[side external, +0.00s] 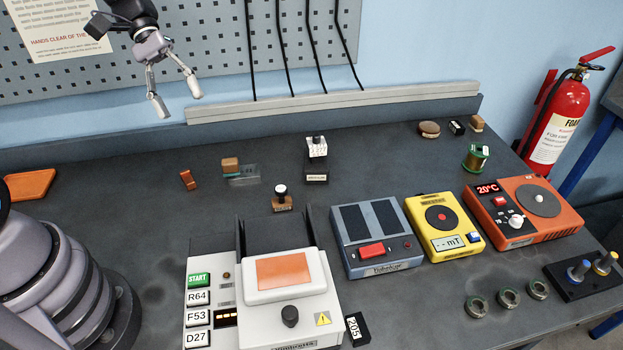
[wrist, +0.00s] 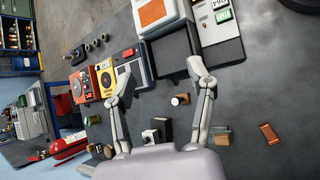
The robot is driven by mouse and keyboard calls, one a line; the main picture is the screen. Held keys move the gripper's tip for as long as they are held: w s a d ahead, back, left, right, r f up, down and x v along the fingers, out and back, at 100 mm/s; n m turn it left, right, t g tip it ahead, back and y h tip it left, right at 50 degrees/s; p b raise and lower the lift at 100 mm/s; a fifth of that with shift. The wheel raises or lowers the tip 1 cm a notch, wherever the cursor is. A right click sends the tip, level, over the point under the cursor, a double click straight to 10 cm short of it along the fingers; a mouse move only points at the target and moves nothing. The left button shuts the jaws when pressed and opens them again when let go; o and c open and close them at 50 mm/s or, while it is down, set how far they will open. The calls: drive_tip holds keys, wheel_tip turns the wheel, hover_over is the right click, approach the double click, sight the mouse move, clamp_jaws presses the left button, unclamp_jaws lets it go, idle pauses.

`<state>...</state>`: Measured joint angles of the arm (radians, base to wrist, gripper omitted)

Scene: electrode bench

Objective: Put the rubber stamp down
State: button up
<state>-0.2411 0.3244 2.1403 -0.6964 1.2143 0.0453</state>
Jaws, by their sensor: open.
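The rubber stamp (side external: 282,200), with a brown base, a dark stem and a pale, round-topped knob, stands upright on the dark bench behind the white machine. It also shows in the wrist view (wrist: 180,99), seen from above between my fingers. My gripper (side external: 179,103) is open and empty, high above the back left of the bench, well apart from the stamp. In the wrist view its two fingers (wrist: 164,70) are spread wide with nothing between them.
The white machine (side external: 290,325) stands in front of the stamp. A black block with a white piece (side external: 316,165) stands behind it. A wooden block (side external: 230,164) and a small brown piece (side external: 188,180) lie to the left. Bench around the stamp is partly clear.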

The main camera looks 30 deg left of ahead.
drive_tip(key=s+a+r+m+t+y, duration=0.2)
drive_tip(key=s+r+m+t+y, duration=0.1)
drive_tip(key=s, duration=0.4)
drive_tip(key=s+a+r+m+t+y, duration=0.2)
drive_tip(key=s+r+m+t+y, duration=0.2)
drive_tip(key=s+r, duration=0.3)
drive_tip(key=shift+s+a+r+t+y, duration=0.15)
drive_tip(key=shift+s+a+t+y, duration=0.15)
drive_tip(key=shift+t+y, duration=0.3)
